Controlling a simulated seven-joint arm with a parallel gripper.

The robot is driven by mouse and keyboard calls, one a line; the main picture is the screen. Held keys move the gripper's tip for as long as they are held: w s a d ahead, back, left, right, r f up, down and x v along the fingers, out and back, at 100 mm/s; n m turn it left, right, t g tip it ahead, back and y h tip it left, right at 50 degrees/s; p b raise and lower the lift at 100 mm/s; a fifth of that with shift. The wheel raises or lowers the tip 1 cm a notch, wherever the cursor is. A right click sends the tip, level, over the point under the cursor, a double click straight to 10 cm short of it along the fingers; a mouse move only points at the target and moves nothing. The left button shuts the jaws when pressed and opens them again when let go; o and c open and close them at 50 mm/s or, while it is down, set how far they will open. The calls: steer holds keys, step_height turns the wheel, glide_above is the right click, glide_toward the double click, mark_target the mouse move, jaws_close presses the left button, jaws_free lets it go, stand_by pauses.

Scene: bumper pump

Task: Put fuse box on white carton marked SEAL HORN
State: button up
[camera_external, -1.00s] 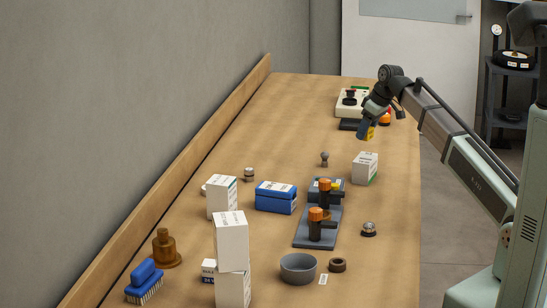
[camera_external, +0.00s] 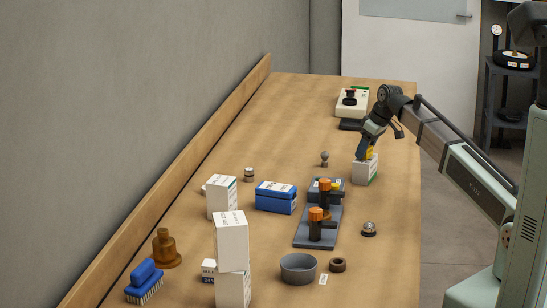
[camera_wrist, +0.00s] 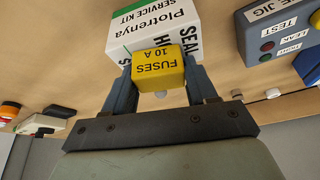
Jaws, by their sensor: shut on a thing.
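The fuse box, a small yellow block marked FUSES 10 A, shows in the wrist view (camera_wrist: 157,66) between my gripper's two fingers (camera_wrist: 162,80). The white carton (camera_wrist: 135,35) behind it in that view reads Plotrenya, SERVICE KIT and a partly covered SEAL H. In the external view my gripper (camera_external: 366,153) points down at the top of the white carton (camera_external: 363,173), shut on the fuse box (camera_external: 370,153). The fuse box is at or just above the carton's top; I cannot tell whether they touch. The fingers hide part of it.
A grey jig with orange-topped clamps (camera_external: 303,240) stands left of and nearer than the carton. A small knob (camera_external: 325,159) and a blue box (camera_external: 276,198) are to the left. A silver dome button (camera_external: 369,229) sits nearer. The bench behind is fairly clear.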

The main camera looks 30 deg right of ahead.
steer(key=o, duration=1)
steer(key=shift+o, duration=0.2)
steer(key=shift+r, duration=0.1)
steer(key=v, duration=1.2)
